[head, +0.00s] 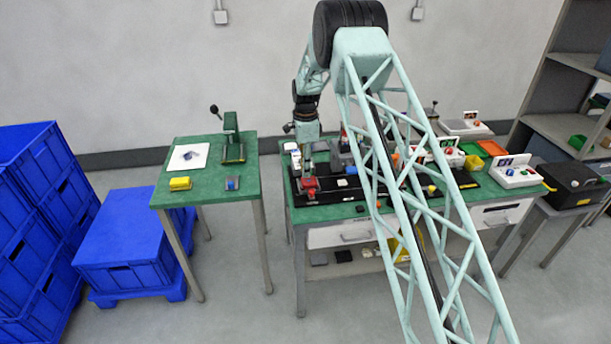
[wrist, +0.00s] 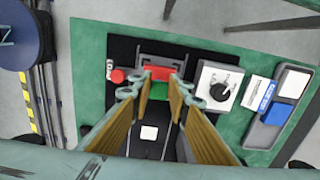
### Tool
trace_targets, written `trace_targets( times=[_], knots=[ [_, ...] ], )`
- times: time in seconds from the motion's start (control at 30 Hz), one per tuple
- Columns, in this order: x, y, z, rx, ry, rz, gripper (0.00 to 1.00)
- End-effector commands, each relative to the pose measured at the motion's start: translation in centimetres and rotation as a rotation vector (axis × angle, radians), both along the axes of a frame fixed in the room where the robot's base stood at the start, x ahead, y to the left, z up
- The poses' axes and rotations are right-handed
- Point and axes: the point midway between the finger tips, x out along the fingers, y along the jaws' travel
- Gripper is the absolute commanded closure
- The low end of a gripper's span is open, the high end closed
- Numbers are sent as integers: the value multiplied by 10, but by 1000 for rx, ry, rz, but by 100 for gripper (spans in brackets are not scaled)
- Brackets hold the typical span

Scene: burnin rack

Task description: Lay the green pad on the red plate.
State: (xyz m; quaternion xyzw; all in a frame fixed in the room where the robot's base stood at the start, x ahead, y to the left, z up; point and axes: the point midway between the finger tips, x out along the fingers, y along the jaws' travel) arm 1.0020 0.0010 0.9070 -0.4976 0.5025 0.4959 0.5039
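The red plate (wrist: 160,72) lies on a grey fixture on the black mat, just beyond my fingertips in the wrist view. It also shows below my gripper in the head view (head: 309,187). The bright green pad (wrist: 158,91) appears between my two fingers, next to the near edge of the red plate in the picture. My gripper (wrist: 159,80) points down with its fingers apart, their tips partly covering the plate's sides. The pad's side edges are at or behind the fingers, so I cannot tell whether they touch it. The pad is not clear in the head view.
A red button (wrist: 117,75) stands left of the fixture, and a white box with a black knob (wrist: 217,84) stands close on the right. A small white block (wrist: 149,132) lies on the mat (wrist: 121,50). A grey tray (wrist: 281,110) lies further right.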

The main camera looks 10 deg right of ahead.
Motion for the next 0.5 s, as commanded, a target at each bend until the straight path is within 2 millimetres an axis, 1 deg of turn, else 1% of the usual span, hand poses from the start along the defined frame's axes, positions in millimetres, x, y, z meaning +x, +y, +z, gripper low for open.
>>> trace_targets(
  times=[0.03, 0.2, 0.3, 0.5],
  knots=[
    [-1, 0, -9, 0, 3, 0, 87],
    [-1, 0, -25, 0, 3, 0, 87],
    [-1, 0, -29, 0, 2, 0, 87],
    [-1, 0, -29, 0, 2, 0, 87]
  ],
)
